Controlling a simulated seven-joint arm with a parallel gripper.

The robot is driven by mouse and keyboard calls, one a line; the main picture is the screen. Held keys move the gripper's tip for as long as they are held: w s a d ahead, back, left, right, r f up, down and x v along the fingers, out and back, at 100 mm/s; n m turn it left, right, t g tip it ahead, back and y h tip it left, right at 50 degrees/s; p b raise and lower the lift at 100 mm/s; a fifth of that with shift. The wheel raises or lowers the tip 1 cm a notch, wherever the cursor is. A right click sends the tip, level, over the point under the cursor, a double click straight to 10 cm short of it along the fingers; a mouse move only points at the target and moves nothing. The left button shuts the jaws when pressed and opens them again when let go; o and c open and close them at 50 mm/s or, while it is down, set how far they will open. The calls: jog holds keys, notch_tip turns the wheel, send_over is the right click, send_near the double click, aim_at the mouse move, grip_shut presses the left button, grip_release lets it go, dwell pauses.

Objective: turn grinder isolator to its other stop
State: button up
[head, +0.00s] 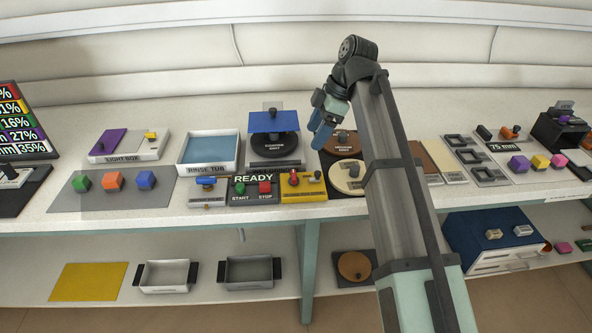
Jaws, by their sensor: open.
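A yellow box (303,194) with a red lever (293,179) on top stands at the front of the bench, right of the START/STOP panel; by its looks it is the grinder isolator, but its label is too small to read. A dark knob shows at its right, and the lever's exact angle is hard to tell. My gripper (317,126) hangs above and behind the yellow box, clear of it. It is open, with nothing seen between its fingers.
The START/STOP panel (254,192) showing READY is directly left of the yellow box. A blue sheet on a dark round stand (274,150) is behind it. Round discs (347,178) lie to its right near my arm. A rinse tub (209,151) stands further left.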

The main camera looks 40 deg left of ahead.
aim_at(294, 174)
jog(key=x, duration=1.3)
jog(key=shift+s+a+f, duration=0.1)
jog(key=shift+a+f, duration=0.05)
jog(key=shift+f, duration=0.2)
jog(key=shift+c, duration=0.3)
jog(key=c, duration=1)
